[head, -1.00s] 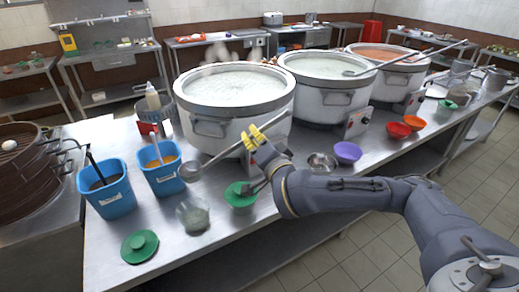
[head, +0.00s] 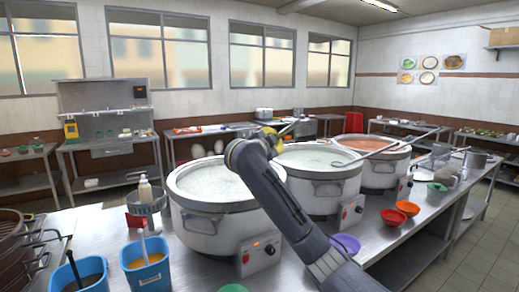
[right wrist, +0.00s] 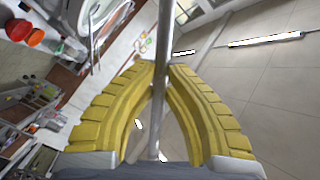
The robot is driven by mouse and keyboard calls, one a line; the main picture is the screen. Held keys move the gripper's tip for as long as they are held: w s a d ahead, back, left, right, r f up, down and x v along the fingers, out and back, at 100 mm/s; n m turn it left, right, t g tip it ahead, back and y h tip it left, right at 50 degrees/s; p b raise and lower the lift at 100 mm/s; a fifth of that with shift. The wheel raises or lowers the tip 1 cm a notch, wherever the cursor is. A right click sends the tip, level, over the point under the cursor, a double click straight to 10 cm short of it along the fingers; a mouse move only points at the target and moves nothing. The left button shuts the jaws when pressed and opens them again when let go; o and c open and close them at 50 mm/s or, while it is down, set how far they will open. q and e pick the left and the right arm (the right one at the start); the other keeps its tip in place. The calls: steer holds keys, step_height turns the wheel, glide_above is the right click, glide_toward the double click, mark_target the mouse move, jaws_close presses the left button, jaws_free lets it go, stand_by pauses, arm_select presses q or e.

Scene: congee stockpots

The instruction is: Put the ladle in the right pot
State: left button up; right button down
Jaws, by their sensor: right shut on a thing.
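My right gripper (head: 279,133) is raised above the pots, mostly hidden behind its own wrist in the head view. In the right wrist view its yellow fingers (right wrist: 160,75) are closed around the thin metal handle of a ladle (right wrist: 157,120). The held ladle's bowl cannot be made out. The right pot (head: 378,170) is white with reddish-orange contents. The middle pot (head: 322,187) and the near left pot (head: 205,222) hold pale congee. My left gripper is out of view.
Another long ladle (head: 395,145) lies across the right pot, its bowl over the middle pot. Orange-red bowls (head: 407,208) and a purple bowl (head: 346,243) sit in front. Blue containers (head: 146,272) and a bottle (head: 145,190) stand left. The air above the pots is open.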

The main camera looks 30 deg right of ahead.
steer(key=d+f+m+g+h, duration=0.1)
steer(key=d+f, duration=0.2)
steer(key=f, duration=1)
steer(key=shift+w+d, duration=0.15)
steer(key=shift+w, duration=0.15)
steer(key=shift+f, duration=0.35)
stand_by(1.4)
steer(key=c, duration=1.4)
jaws_free()
steer(key=shift+c, duration=0.2)
steer(key=v, duration=1.2)
